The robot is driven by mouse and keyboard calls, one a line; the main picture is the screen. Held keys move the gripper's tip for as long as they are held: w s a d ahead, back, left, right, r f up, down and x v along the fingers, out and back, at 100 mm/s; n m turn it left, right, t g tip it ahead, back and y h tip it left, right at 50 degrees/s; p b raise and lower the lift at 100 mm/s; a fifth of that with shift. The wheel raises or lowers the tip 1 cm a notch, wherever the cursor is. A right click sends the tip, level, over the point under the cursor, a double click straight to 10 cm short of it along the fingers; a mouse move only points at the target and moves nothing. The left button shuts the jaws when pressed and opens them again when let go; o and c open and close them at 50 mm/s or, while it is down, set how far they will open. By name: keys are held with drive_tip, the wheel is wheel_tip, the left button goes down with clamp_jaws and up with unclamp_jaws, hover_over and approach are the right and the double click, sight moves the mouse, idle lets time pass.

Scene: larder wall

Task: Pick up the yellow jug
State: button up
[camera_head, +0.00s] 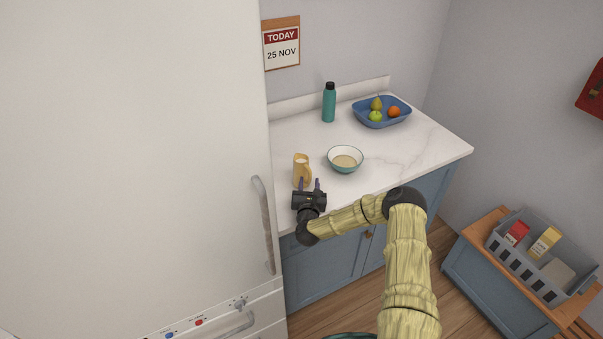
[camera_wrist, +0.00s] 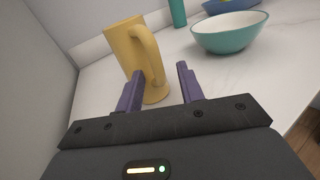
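The yellow jug (camera_head: 302,168) stands upright on the white counter, close to the tall white fridge. In the wrist view the jug (camera_wrist: 128,50) is just beyond my fingers, left of centre, with its handle toward the right and toward me. My gripper (camera_head: 309,184) is at the counter's front edge, in front of the jug. In the wrist view my gripper (camera_wrist: 160,82) has its two purple fingers apart with nothing held between them. The left fingertip overlaps the jug's lower part in the picture; I cannot tell whether it touches.
A teal bowl (camera_head: 345,167) stands right of the jug. A teal bottle (camera_head: 329,104) and a blue fruit tray (camera_head: 368,122) are farther back. The fridge (camera_head: 130,150) bounds the left. Bare counter (camera_head: 410,150) lies at right. A grey crate (camera_head: 520,258) stands lower right.

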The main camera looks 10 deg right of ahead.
clamp_jaws()
drive_tip(key=shift+r, duration=0.1)
drive_tip(key=shift+r, duration=0.15)
idle(0.5)
wheel_tip(320, 180, up, 10)
drive_tip(key=b, duration=0.2)
drive_tip(key=shift+f+b, duration=0.25)
drive_tip(key=shift+b, duration=0.15)
idle(0.5)
idle(0.3)
idle(0.5)
